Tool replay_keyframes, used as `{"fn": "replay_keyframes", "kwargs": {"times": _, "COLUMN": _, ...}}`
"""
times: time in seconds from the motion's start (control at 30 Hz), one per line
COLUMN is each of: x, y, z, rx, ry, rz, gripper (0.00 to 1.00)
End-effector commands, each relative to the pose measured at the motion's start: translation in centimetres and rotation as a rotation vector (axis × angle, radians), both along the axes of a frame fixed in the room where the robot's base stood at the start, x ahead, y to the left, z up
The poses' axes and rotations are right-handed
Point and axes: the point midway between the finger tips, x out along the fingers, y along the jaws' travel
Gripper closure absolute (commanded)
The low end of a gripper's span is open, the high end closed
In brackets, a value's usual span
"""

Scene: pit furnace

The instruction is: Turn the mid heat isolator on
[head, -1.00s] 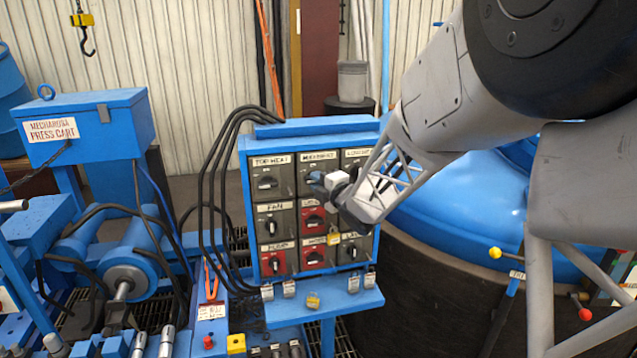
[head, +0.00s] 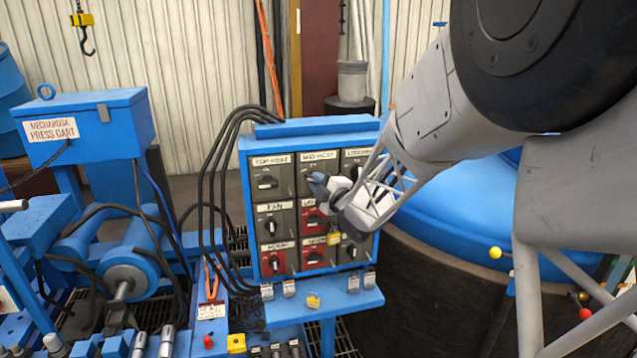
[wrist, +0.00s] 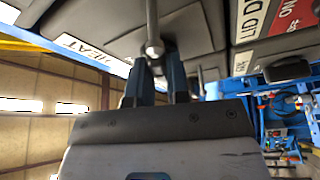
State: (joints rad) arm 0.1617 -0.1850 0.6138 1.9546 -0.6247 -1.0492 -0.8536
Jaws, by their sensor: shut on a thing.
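The isolator panel (head: 244,210) is a blue frame with a grid of rotary switches. The mid heat isolator (head: 302,177) is the grey top-middle switch, and its label shows above my gripper. My gripper (head: 316,182) is at this switch and covers most of its handle in the head view. In the wrist view my fingers (wrist: 160,75) are closed around the switch's handle (wrist: 154,45), just under the grey plate with a HEAT label (wrist: 92,52). The handle's exact angle is hard to tell.
The top heat switch (head: 266,183) is just left, and a red switch sits below. A yellow padlock (head: 334,239) hangs low on the panel. Black cables (head: 205,190) loop along its left side. A shelf (head: 340,300) with tags juts out below. A blue-topped furnace (head: 450,215) stands right.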

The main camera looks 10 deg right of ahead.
Motion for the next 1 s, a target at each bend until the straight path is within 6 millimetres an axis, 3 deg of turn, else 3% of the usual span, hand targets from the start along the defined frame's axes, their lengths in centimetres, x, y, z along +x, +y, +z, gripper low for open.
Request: {"fn": "replay_keyframes", "kwargs": {"times": 1.0, "x": -0.02, "y": 0.57, "z": -0.47, "rx": 0.960, "ry": 0.001, "rz": 0.002, "gripper": 1.00}}
